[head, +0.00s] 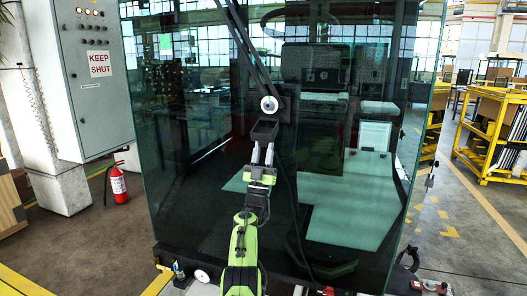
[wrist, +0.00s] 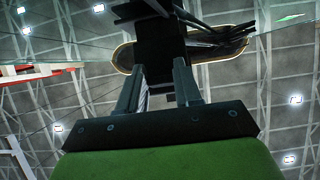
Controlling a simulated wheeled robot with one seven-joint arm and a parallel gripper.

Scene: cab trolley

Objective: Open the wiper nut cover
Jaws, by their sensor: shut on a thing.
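The black wiper nut cover (head: 264,131) is at the lower end of the wiper arm (head: 252,50), on the front glass of the cab. The round silver nut (head: 269,103) shows uncovered just above it. My gripper (head: 263,148) reaches up from below, and its fingers are shut on the cover's lower part. In the wrist view, the dark cover (wrist: 160,45) stands between the fingertips of my gripper (wrist: 158,72). The exact contact of the fingers on the cover is hard to make out.
The cab's large glass pane (head: 190,170) lies close behind my gripper. A black hose (head: 288,185) hangs down just right of it. A grey cabinet (head: 90,75) and a fire extinguisher (head: 118,185) stand at left, yellow racks (head: 495,130) at right.

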